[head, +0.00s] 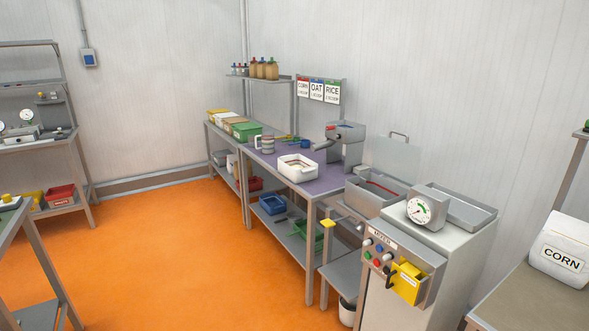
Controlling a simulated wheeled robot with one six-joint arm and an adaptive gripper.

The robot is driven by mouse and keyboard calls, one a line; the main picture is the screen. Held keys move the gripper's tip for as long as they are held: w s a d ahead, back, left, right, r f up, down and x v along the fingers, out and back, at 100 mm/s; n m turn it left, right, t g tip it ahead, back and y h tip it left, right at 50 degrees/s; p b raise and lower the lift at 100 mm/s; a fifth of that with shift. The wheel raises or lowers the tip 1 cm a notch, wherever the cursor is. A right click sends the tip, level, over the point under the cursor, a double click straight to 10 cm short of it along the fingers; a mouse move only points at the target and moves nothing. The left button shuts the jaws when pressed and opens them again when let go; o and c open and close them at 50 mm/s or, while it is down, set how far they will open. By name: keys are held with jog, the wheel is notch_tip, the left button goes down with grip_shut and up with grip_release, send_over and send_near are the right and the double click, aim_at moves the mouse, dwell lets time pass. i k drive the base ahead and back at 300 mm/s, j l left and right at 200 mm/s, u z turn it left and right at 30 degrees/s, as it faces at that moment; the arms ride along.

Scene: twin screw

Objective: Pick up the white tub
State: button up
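A white tub (301,175) stands upright on the purple-topped bench (327,184), close to its front edge. It is open at the top, and something reddish-brown shows inside, too small to make out. My gripper is not in view, so I cannot tell where it is relative to the tub.
A grey dispenser (345,143) stands behind the tub to the right, and a striped cup (267,145) to its left. A grey machine (420,255) with a yellow handle stands nearer. Orange floor (165,255) in front of the bench is clear. A CORN sack (563,250) lies far right.

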aim_at(297, 168)
jog(key=i+j, duration=0.35)
jog(key=i, duration=0.15)
jog(key=i+j, duration=0.35)
jog(key=i, duration=0.2)
jog(key=i+j, duration=0.6)
jog(key=i, duration=0.2)
jog(key=i+j, duration=0.15)
jog(key=i, duration=0.3)
jog(key=i+j, duration=0.2)
jog(key=i, duration=0.2)
jog(key=i+j, duration=0.15)
jog(key=i, duration=0.3)
jog(key=i+l, duration=0.2)
jog(key=l, duration=0.1)
